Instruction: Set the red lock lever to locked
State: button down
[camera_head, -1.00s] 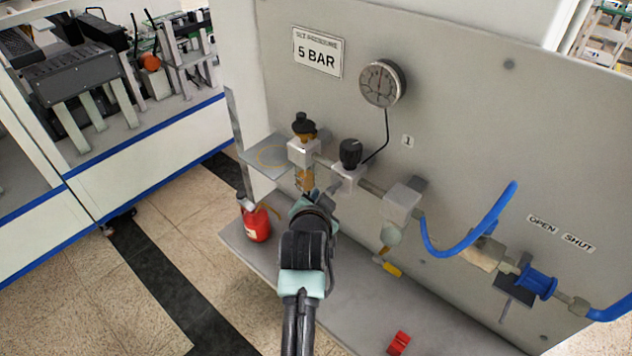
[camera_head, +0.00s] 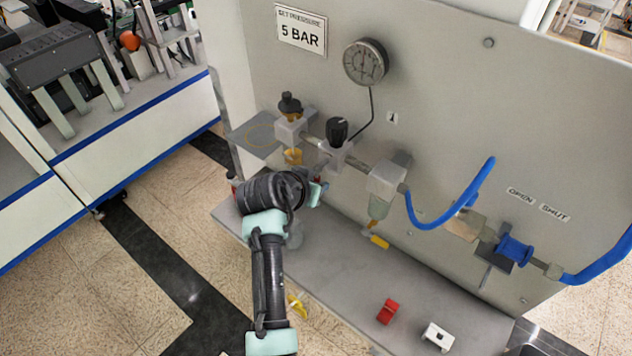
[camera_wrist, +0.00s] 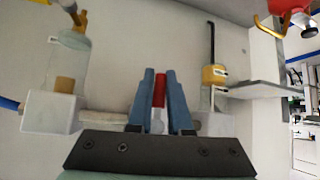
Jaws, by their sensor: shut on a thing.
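The red lever (camera_wrist: 158,88) shows between the two blue fingers of my gripper (camera_wrist: 159,82) in the wrist view, with a pale part below it. The fingers are shut on it. In the head view my gripper (camera_head: 319,190) is at the pipe line, below the black knob (camera_head: 337,129) and beside the amber-bowled unit (camera_head: 292,156). My gripper and wrist hide the lever there, and I cannot tell its setting.
A gauge (camera_head: 365,62) and a "5 BAR" sign (camera_head: 301,30) are on the grey panel. A clear bowl unit (camera_head: 387,180), blue hose (camera_head: 452,212) and blue valve (camera_head: 513,250) lie right. A red clip (camera_head: 387,311) and white block (camera_head: 438,336) rest on the ledge (camera_head: 350,285).

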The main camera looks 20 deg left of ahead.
dwell(0.3)
jog(key=c, duration=0.8)
grip_release()
jog(key=shift+c, duration=0.2)
jog(key=shift+s, duration=0.1)
jog(key=b+v, duration=0.3)
jog(key=v, duration=0.9)
jog(key=shift+s+r+b, duration=0.25)
jog(key=shift+s+b, duration=0.05)
jog(key=shift+a, duration=0.1)
